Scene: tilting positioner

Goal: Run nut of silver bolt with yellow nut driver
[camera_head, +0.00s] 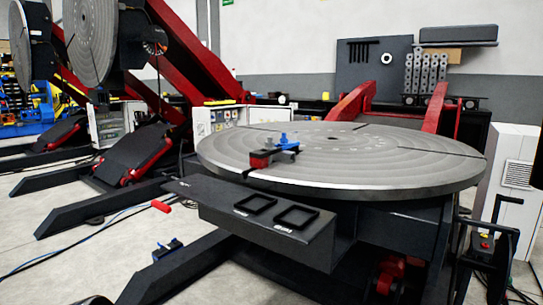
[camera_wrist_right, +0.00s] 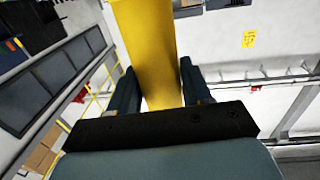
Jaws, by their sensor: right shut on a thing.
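My right gripper (camera_wrist_right: 159,88) is shut on the yellow nut driver (camera_wrist_right: 147,40) in the right wrist view. The driver's broad yellow body stands between the two dark fingers and runs out past the top edge, so its working end is hidden. In the head view, a round grey slotted table (camera_head: 400,165) carries a black, red and blue clamp-like fixture (camera_head: 262,160) at its left side. I cannot make out the silver bolt or its nut. Neither gripper shows in the head view.
A dark shelf (camera_head: 215,205) with two black square frames (camera_head: 295,217) juts out before the round table. A red-handled tool (camera_head: 161,206) sticks out at its left. A white cabinet (camera_head: 515,165) stands at the right. Other positioners stand at the left. Most of the table top is clear.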

